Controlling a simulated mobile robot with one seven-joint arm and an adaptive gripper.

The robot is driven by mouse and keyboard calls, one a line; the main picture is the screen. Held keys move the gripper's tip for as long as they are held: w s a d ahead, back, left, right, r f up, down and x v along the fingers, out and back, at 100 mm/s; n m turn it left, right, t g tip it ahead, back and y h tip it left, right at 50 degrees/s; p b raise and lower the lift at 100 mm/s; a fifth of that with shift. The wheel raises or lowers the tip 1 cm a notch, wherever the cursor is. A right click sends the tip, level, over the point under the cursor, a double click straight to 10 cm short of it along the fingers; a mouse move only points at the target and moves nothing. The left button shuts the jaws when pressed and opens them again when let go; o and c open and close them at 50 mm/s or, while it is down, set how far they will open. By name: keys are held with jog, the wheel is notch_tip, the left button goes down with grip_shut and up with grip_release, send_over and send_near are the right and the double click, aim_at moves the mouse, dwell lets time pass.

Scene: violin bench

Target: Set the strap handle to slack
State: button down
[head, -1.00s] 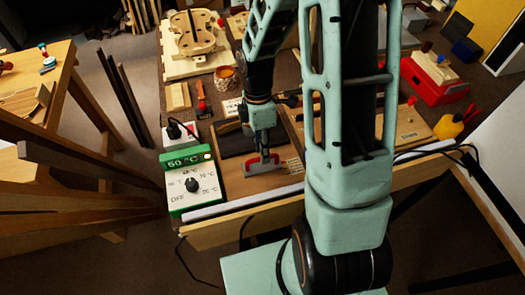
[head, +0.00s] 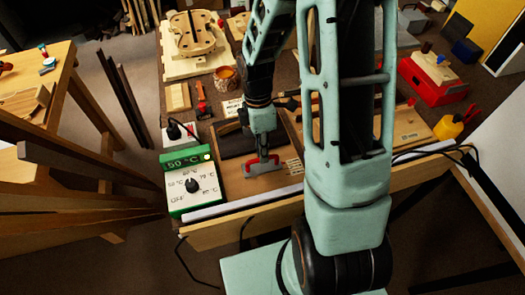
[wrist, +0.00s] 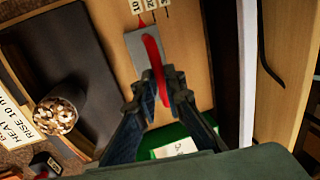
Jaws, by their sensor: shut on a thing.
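The strap handle (wrist: 152,50) is a long red bar on a grey metal plate (wrist: 133,48). It also shows in the head view as a small red piece (head: 274,158) near the bench's front edge. My gripper (wrist: 157,86) is shut on the near end of the red bar, with its fingers on either side of it. In the head view my gripper (head: 262,152) points down onto the handle. The handle's slack mark cannot be made out.
A green-and-white temperature control box (head: 192,190) with a black knob stands left of my gripper, its display reading 50 °C. A dark mat (head: 235,142) lies behind the handle.

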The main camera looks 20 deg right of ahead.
jog(key=shift+w+r, duration=0.1)
jog(key=shift+w, duration=1.7)
jog(key=c, duration=2)
grip_release()
jog(key=r, duration=0.4)
jog(key=w+r, duration=0.1)
jog(key=r, duration=0.3)
jog(key=w+r, duration=0.1)
jog(key=r, duration=0.2)
jog(key=shift+w+r, duration=0.1)
jog(key=shift+r, duration=0.3)
